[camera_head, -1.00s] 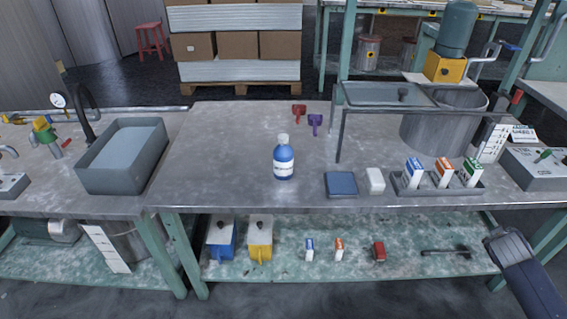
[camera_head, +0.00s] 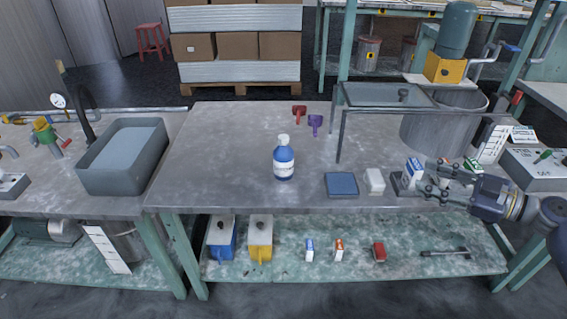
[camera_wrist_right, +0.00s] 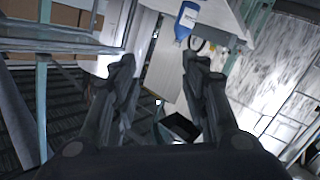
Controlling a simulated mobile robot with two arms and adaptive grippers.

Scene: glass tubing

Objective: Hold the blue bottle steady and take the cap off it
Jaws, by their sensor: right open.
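The blue bottle (camera_head: 284,163) stands upright in the middle of the metal table, with a white label and a white cap (camera_head: 283,140) on top. My right gripper (camera_head: 426,181) is open and empty at the table's right front, over the tray of small boxes, well to the right of the bottle and pointing left. The blue bottle also shows in the right wrist view (camera_wrist_right: 186,22), beyond the open fingers (camera_wrist_right: 157,75) near the top. My left gripper is not in view.
A blue pad (camera_head: 341,184) and a white block (camera_head: 375,181) lie between the bottle and my right gripper. A glass-topped stand (camera_head: 388,95) rises at the back right. Red (camera_head: 299,112) and purple (camera_head: 315,122) items lie behind the bottle. The table left of the bottle is clear.

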